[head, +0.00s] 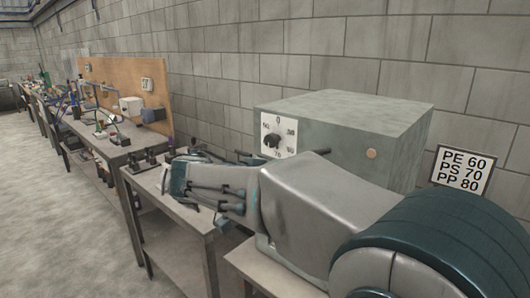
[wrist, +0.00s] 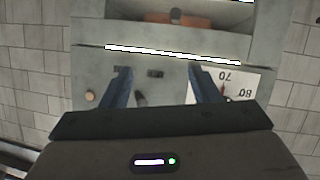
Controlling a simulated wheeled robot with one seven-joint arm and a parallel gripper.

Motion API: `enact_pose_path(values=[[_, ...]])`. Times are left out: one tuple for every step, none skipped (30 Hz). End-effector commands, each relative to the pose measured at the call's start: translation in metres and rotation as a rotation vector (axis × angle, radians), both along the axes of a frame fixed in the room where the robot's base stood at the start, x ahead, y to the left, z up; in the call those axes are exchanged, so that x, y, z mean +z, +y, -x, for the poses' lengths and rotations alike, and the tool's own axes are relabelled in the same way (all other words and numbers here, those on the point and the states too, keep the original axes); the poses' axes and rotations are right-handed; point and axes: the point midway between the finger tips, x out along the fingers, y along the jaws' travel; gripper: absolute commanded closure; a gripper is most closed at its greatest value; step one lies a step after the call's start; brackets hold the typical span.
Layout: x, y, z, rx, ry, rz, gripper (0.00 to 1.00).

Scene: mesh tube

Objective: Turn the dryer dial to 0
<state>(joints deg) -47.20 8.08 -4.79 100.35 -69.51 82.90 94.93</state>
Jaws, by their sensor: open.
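The dryer (head: 362,115) is a grey-green metal box against the wall in the head view. Its dial (head: 272,140) is a black knob on a white plate with 0 at the top and larger numbers around it. I cannot read surely which number the knob points to. In the wrist view the dial plate (wrist: 240,77) appears upside down, partly hidden behind the right finger and my gripper body. My gripper (wrist: 160,78) is open and empty, its two blue fingers reaching over the dryer's front. The dial lies to the right of the fingers there.
A sign (head: 463,171) beside the dryer reads PE 60, PS 70, PP 80. A dark rod (head: 320,152) sticks out of the dryer's front, right of the dial. Benches (head: 118,150) with tools line the wall at left. The floor (head: 65,215) at left is clear.

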Motion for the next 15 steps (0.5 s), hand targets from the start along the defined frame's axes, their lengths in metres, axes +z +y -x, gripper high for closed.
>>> enact_pose_path(values=[[0.005, 0.031, -0.005, 0.016, -0.109, 0.003, 0.45], [0.010, 0.045, -0.007, 0.020, -0.174, -0.002, 0.45], [0.017, 0.062, -0.008, 0.030, -0.254, -0.011, 0.45], [0.022, 0.074, -0.008, 0.036, -0.309, -0.018, 0.45], [0.026, 0.085, -0.007, 0.044, -0.359, -0.027, 0.45], [0.032, 0.097, -0.006, 0.052, -0.415, -0.037, 0.45], [0.034, 0.105, -0.006, 0.058, -0.450, -0.045, 0.45], [0.037, 0.111, -0.005, 0.063, -0.481, -0.053, 0.45], [0.040, 0.117, -0.004, 0.068, -0.514, -0.061, 0.45], [0.042, 0.120, -0.004, 0.071, -0.531, -0.065, 0.45], [0.043, 0.122, -0.004, 0.072, -0.544, -0.069, 0.45], [0.045, 0.122, -0.005, 0.073, -0.554, -0.071, 0.45], [0.046, 0.122, -0.007, 0.074, -0.560, -0.072, 0.45], [0.046, 0.120, -0.009, 0.074, -0.562, -0.073, 0.45], [0.047, 0.117, -0.013, 0.073, -0.562, -0.073, 0.45]])
